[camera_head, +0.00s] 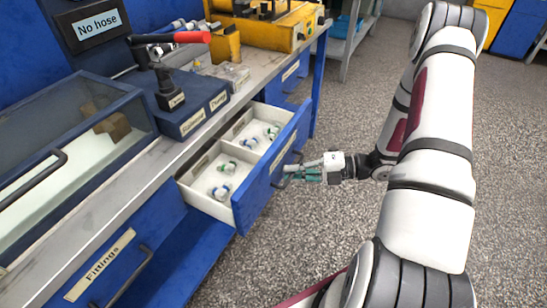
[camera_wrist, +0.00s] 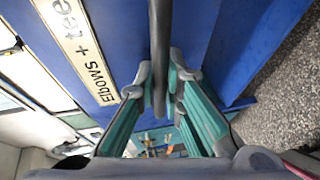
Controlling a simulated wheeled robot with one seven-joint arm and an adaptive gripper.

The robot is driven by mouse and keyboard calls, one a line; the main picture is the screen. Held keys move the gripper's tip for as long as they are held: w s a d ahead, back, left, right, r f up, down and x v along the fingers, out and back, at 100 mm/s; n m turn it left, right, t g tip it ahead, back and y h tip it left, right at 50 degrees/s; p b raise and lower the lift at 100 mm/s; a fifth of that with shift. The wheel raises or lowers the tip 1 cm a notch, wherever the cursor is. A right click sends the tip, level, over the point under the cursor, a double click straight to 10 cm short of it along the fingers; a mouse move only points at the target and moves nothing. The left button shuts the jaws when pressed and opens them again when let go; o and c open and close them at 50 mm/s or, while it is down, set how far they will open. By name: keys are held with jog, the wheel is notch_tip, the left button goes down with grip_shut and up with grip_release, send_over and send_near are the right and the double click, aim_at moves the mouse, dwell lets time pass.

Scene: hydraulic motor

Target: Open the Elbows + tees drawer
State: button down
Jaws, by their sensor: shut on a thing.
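The Elbows + tees drawer (camera_head: 270,180) is blue with a white inside and stands pulled out from the bench. Its two white compartments hold several small fittings with green and blue parts. In the wrist view its label (camera_wrist: 88,45) reads "Elbows + tee", cut off at the edge. My gripper (camera_head: 287,177) is at the drawer's front, its teal fingers shut on the dark bar handle (camera_wrist: 160,50). In the wrist view the fingers (camera_wrist: 160,100) lie on both sides of the handle.
A closed Fittings drawer (camera_head: 130,270) is at the lower left. On the bench (camera_head: 150,150) stand a glass-lidded case (camera_head: 75,140), a blue block with a red-handled tool (camera_head: 190,105) and a yellow machine (camera_head: 265,30). The speckled floor (camera_head: 300,240) in front is clear.

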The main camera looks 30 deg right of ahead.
jog(key=shift+s+d+p, duration=0.25)
jog(key=shift+s+d, duration=0.45)
jog(key=shift+s, duration=0.25)
jog(key=shift+s+d+p, duration=0.2)
jog(key=shift+s+d, duration=0.45)
jog(key=shift+s, duration=0.25)
jog(key=c, duration=2)
grip_release()
jog(key=shift+o, duration=0.2)
jog(key=v, duration=1.2)
